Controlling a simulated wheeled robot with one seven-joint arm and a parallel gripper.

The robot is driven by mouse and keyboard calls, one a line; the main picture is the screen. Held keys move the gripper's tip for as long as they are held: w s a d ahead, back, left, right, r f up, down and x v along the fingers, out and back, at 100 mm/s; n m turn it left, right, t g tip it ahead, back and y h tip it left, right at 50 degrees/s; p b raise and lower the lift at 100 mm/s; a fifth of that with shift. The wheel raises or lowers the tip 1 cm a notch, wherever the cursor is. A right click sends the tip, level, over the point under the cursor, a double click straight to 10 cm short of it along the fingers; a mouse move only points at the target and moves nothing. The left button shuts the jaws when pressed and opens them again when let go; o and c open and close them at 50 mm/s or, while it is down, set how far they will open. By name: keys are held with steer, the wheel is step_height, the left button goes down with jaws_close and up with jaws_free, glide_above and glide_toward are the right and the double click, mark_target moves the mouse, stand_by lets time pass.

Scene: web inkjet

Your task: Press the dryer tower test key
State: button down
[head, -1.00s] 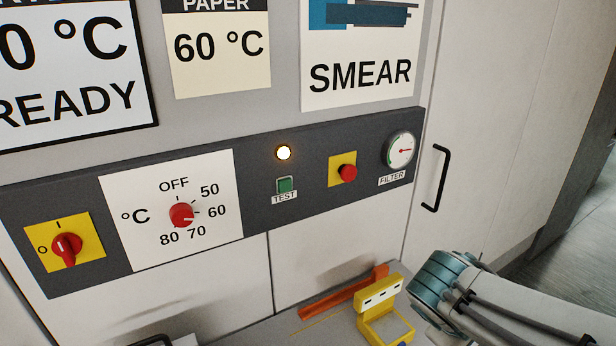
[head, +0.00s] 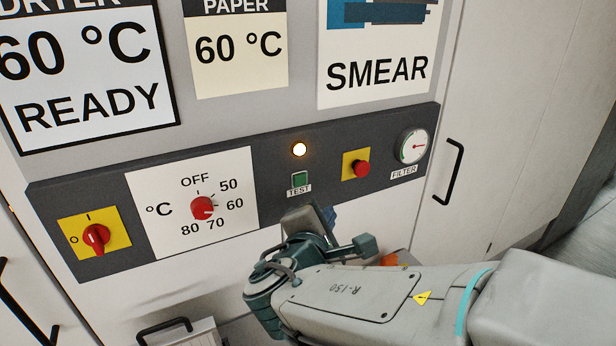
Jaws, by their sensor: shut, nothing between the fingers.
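The green square test key (head: 300,179) sits on the dark control strip, above a white TEST label (head: 299,191). A round lamp (head: 299,150) glows above it. My gripper (head: 312,218) is in front of the panel, just below the test key and its label. Its fingers are shut and empty. The key is in full view; I cannot tell how far the fingers stand off the panel. The display sign (head: 85,75) reads 60 °C READY.
A red push button on a yellow plate (head: 349,165) and the FILTER gauge (head: 413,146) are right of the key. The temperature dial (head: 202,208) and red rotary switch (head: 96,238) are left. A black door handle (head: 453,172) juts out at right.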

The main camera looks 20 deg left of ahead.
mark_target(300, 181)
steer(key=shift+w+a+p, duration=0.25)
steer(key=shift+w+a, duration=0.65)
steer(key=shift+a, duration=0.25)
steer(key=shift+w+a+p, duration=0.3)
steer(key=shift+w+a, duration=0.65)
steer(key=shift+a, duration=0.15)
steer(key=shift+w+a+p, duration=0.25)
steer(key=shift+w+a, duration=0.65)
steer(key=shift+a, duration=0.25)
steer(key=shift+w+f, duration=0.1)
steer(key=shift+w+a+b, duration=0.2)
steer(key=shift+a+b, duration=0.1)
steer(key=shift+b, duration=0.05)
steer(key=shift+w+a, duration=0.25)
steer(key=shift+a, duration=0.05)
stand_by(0.4)
steer(key=shift+d+b, duration=0.1)
steer(key=shift+b, duration=0.2)
steer(key=shift+s+d+b, duration=0.45)
steer(key=shift+s+d, duration=0.05)
steer(key=shift+d, duration=0.05)
